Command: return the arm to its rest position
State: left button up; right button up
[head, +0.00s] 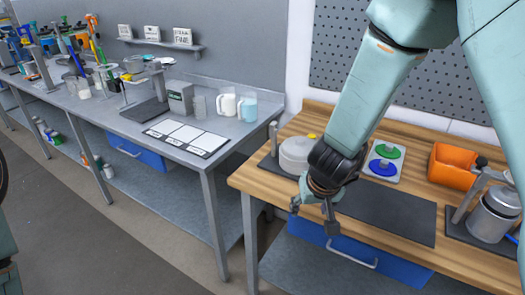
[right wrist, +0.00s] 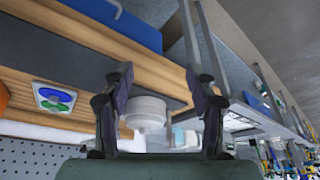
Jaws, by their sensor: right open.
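My right arm comes in from the top right of the head view. My right gripper (head: 313,220) hangs over the front edge of the wooden bench (head: 262,182), fingers pointing down and apart. It is open and empty. In the right wrist view the two fingers of my right gripper (right wrist: 162,85) stand wide apart with nothing between the tips. A white round container (right wrist: 147,112) shows behind the gap, beyond the fingers. My left gripper is not in view.
On the bench are the white container (head: 296,155), a panel with green and blue discs (head: 383,160), a dark mat (head: 390,213), an orange bin (head: 453,165) and a metal pot (head: 493,217). A grey table (head: 225,130) stands left. Floor (head: 130,235) in front is clear.

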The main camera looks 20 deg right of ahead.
jog(key=s+a+f+n+g+y+b, duration=0.1)
jog(key=s+a+f+n+g+b, duration=0.1)
jog(key=s+f+b, duration=1.4)
jog(key=s+f+g, duration=0.1)
jog(key=s+f, duration=0.5)
jog(key=f, duration=0.3)
jog(key=s+a+f+g, duration=0.1)
jog(key=s+f, duration=0.6)
jog(key=f, duration=0.1)
jog(key=shift+a+f+b, duration=0.15)
jog(key=shift+f+b, duration=0.15)
jog(key=shift+f, duration=0.05)
jog(key=shift+s, duration=0.1)
